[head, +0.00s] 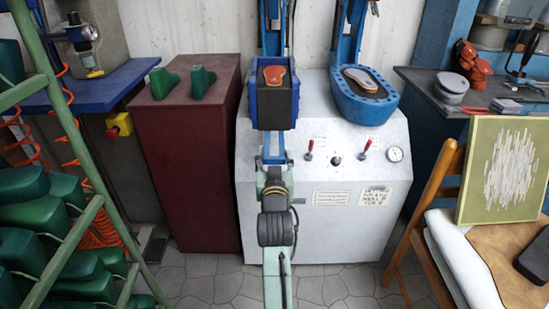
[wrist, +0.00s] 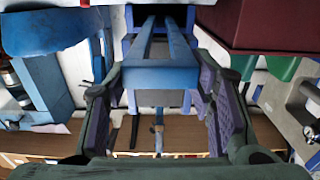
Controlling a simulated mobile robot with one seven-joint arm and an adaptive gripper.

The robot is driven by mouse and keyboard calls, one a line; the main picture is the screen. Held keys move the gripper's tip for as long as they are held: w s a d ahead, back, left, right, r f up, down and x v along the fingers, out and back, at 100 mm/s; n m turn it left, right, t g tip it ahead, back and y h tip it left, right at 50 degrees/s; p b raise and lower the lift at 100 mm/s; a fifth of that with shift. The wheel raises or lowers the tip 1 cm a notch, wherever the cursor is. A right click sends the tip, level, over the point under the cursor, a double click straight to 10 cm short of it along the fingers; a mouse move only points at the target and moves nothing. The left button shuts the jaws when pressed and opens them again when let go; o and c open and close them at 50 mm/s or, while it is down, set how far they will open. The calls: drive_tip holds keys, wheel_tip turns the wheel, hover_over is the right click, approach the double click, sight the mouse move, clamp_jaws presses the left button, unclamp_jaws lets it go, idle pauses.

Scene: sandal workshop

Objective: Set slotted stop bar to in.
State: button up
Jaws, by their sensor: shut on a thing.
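The slotted stop bar, two blue rails joined by a crosspiece, shows in the wrist view (wrist: 160,76). In the head view its rails (head: 266,146) stick out toward me from under the black and blue box (head: 273,107) on the press's left station. My gripper (head: 273,162) is at the bar's near end, largely hidden by my own wrist in the head view. In the wrist view its purple-padded fingers (wrist: 162,84) flank the crosspiece and are shut on it. How far the rails run under the box is hidden.
The white press cabinet (head: 325,222) stands behind, with red-knobbed levers and a gauge (head: 395,154). A blue tub (head: 364,98) is at right. A maroon cabinet (head: 190,170) with green forms stands left. A green rack (head: 70,240) and a wooden chair (head: 428,222) flank the clear stone floor.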

clamp_jaws()
drive_tip(key=w, duration=0.9)
drive_tip(key=shift+w+r, duration=0.15)
drive_tip(key=shift+w, duration=0.05)
drive_tip(key=o, duration=1.2)
unclamp_jaws()
drive_tip(key=s, duration=1.2)
